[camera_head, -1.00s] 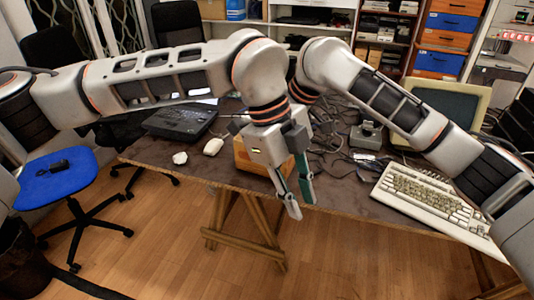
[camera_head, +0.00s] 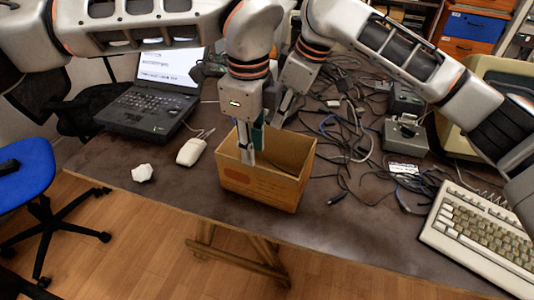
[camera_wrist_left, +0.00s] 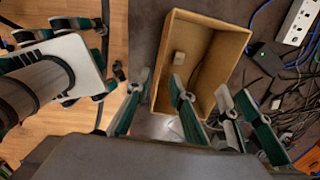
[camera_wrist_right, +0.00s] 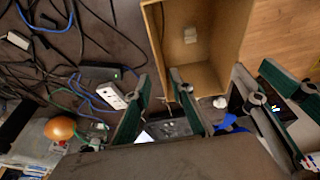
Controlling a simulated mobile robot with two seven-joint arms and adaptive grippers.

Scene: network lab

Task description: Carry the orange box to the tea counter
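The orange box (camera_head: 262,186) is open-topped and stands upright on the dark table near its front edge; a small pale thing lies inside. My left gripper (camera_head: 248,150) points down over the box, its fingers apart and overlapping the opening and near rim. In the left wrist view, the box (camera_wrist_left: 163,70) lies beyond the spread fingers. My right gripper (camera_head: 282,108) is behind the box at its far side, partly hidden by the left one. The right wrist view shows the box (camera_wrist_right: 215,70) and spread fingers. I cannot tell whether any finger touches it. No tea counter is identifiable.
Tangled cables (camera_head: 345,130), a grey device (camera_head: 405,135) and a keyboard (camera_head: 480,235) lie right. A blue chair (camera_head: 25,165) stands left.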

